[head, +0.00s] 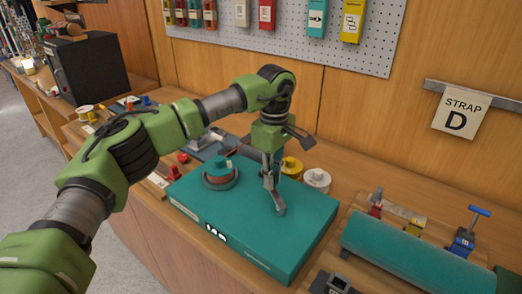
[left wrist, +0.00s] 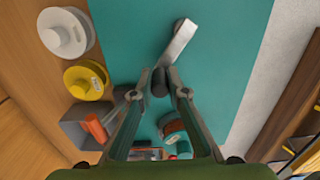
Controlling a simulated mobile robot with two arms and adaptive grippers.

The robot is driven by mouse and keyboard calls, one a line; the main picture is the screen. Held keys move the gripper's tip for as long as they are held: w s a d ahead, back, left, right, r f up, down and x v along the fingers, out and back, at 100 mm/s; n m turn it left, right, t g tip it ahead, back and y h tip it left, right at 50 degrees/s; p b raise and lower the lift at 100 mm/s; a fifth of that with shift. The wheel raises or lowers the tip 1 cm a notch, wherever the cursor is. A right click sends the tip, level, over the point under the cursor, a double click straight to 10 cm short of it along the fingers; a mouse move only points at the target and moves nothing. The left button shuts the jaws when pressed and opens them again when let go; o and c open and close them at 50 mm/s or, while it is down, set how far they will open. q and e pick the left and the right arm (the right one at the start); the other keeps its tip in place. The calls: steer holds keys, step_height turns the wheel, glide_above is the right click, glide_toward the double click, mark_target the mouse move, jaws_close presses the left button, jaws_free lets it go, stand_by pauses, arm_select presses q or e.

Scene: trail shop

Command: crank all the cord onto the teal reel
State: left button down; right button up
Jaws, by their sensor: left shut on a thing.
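A teal box (head: 245,243) stands on the counter with a small dark label on its front. On its top left sits the teal reel (head: 222,165) with reddish-brown cord around its lower part; part of it also shows in the left wrist view (left wrist: 172,130). A flat silver crank arm (head: 279,204) lies over the box's top, right of the reel; it shows clearly in the left wrist view (left wrist: 181,40). My left gripper (head: 270,182) points down and is shut on the dark crank handle (left wrist: 160,83) at one end of that arm. The fingers partly hide the handle. My right gripper is out of view.
A yellow spool (head: 292,167) and a white spool (head: 317,180) stand close behind the box. A teal roll (head: 410,258) with straps behind it lies to the right. A pegboard (head: 390,50) hangs on the wall behind.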

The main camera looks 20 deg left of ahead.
arm_select(q)
steer(key=shift+w+d+p, duration=0.2)
steer(key=shift+w+d, duration=0.05)
steer(key=shift+d, duration=0.35)
steer(key=shift+w+d+p, duration=0.15)
steer(key=shift+w+d, duration=0.05)
steer(key=shift+d, duration=1.1)
steer(key=shift+s+d+p, duration=0.1)
steer(key=shift+d+p, duration=0.2)
steer(key=shift+d, duration=0.85)
steer(key=shift+s+d+f, duration=0.15)
steer(key=shift+s+d, duration=0.4)
steer(key=shift+d, duration=0.3)
steer(key=shift+s+d, duration=0.45)
steer(key=shift+d, duration=0.05)
